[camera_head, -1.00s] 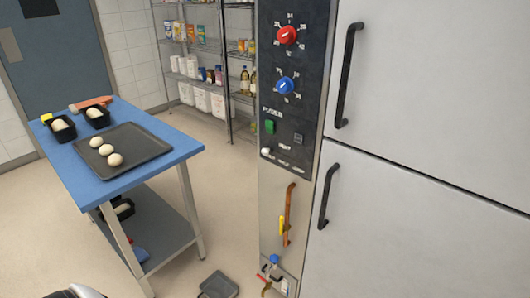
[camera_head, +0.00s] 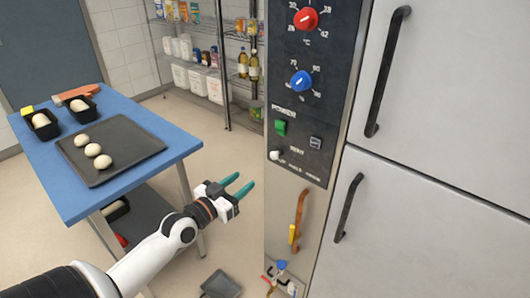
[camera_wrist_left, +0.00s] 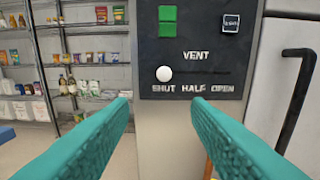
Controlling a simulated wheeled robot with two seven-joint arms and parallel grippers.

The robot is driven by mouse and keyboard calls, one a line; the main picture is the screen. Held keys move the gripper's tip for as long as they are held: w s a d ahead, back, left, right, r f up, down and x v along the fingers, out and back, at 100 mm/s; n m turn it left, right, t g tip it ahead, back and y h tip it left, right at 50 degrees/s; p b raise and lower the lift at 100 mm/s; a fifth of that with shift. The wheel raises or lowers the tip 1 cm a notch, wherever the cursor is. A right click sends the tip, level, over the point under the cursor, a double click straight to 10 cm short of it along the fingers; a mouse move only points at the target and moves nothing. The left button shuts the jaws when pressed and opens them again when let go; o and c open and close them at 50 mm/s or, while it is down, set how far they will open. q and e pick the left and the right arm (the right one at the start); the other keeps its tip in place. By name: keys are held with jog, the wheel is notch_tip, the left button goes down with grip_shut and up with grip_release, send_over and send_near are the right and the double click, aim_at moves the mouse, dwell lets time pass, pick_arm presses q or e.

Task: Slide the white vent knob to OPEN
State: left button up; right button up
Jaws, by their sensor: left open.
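The white vent knob (camera_head: 274,155) is a small round knob at the left end of a dark horizontal slot on the black control panel (camera_head: 302,103). In the left wrist view the knob (camera_wrist_left: 164,74) stands above the word SHUT, with HALF and OPEN to its right and VENT above. My left gripper (camera_head: 237,184) has teal fingers and is open and empty. It is left of the panel and lower than the knob, apart from it. In the left wrist view the knob shows beyond the gap between the fingertips (camera_wrist_left: 162,104). My right gripper is not in view.
Above the knob are a green power switch (camera_head: 281,127), a blue dial (camera_head: 301,82) and a red dial (camera_head: 305,19). An orange handle (camera_head: 299,218) is below the panel. Oven doors with black handles (camera_head: 388,70) stand right. A blue table (camera_head: 62,198) with a tray is left.

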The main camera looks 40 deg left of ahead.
aim_at(273, 156)
pick_arm(q)
jog(key=w, duration=0.3)
jog(key=w+d+r+p, duration=0.1)
jog(key=w, duration=0.6)
jog(key=shift+w+d+r+p, duration=0.2)
jog(key=shift+w+p, duration=0.1)
jog(key=shift+w, duration=0.55)
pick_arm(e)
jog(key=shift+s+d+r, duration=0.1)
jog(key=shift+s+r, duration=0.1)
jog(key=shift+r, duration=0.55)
pick_arm(q)
grip_shut()
jog(key=shift+d, duration=0.1)
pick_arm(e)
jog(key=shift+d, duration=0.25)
